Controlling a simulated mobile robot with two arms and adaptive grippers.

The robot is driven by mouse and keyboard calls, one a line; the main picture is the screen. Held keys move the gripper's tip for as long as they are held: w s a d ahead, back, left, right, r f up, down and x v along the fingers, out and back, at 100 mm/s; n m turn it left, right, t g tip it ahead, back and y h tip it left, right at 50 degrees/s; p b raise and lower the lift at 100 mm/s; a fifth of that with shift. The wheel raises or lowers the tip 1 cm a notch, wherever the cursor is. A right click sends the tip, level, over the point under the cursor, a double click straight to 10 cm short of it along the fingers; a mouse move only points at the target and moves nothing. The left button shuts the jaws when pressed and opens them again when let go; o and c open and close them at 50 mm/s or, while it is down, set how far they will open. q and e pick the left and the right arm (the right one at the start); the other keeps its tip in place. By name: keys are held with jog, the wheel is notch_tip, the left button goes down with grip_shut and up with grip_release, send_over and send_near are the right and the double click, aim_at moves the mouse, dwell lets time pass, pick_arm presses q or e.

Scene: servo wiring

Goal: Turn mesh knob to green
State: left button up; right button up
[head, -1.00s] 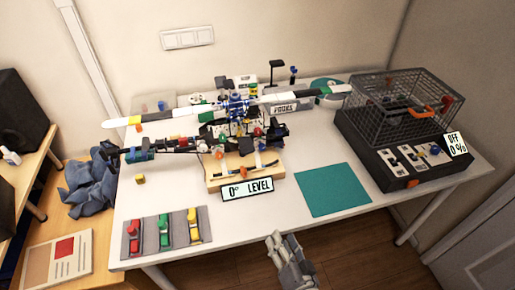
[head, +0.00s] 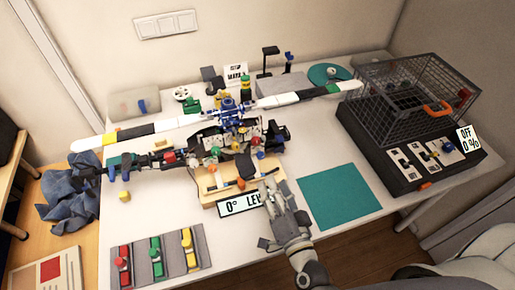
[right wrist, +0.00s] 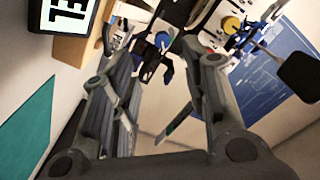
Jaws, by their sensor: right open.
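The model helicopter rig (head: 228,140) stands on a wooden base (head: 228,191) on the white table. Several small coloured knobs or parts sit on it, including a red one (head: 169,157), an orange one (head: 240,183) and a blue one (head: 260,155). I cannot tell which is the mesh knob. My right gripper (head: 271,187) is open and empty at the base's front right corner. In the right wrist view, a blue knob (right wrist: 163,39) shows beyond the open fingers, with a yellow knob (right wrist: 232,23) to its right. My left gripper is out of view.
A teal mat (head: 340,196) lies to the right. A wire cage (head: 415,95) sits on a black control box (head: 382,158). A grey tray (head: 193,238) with red, green and yellow clamps is front left.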

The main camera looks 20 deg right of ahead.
aim_at(261, 157)
jog(key=w, duration=0.2)
jog(key=w+p, duration=0.1)
jog(key=w, duration=0.1)
jog(key=shift+a+r, duration=0.1)
jog(key=shift+r, duration=0.25)
jog(key=w+p, duration=0.1)
jog(key=w, duration=0.3)
jog(key=shift+w+a+f, duration=0.1)
jog(key=shift+w+f, duration=0.05)
jog(key=shift+w, duration=0.65)
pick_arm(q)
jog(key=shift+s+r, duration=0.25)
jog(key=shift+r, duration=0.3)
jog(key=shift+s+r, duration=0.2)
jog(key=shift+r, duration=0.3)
pick_arm(e)
jog(key=shift+w+f, duration=0.1)
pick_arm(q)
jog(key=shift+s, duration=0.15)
pick_arm(e)
jog(key=c, duration=0.4)
grip_shut()
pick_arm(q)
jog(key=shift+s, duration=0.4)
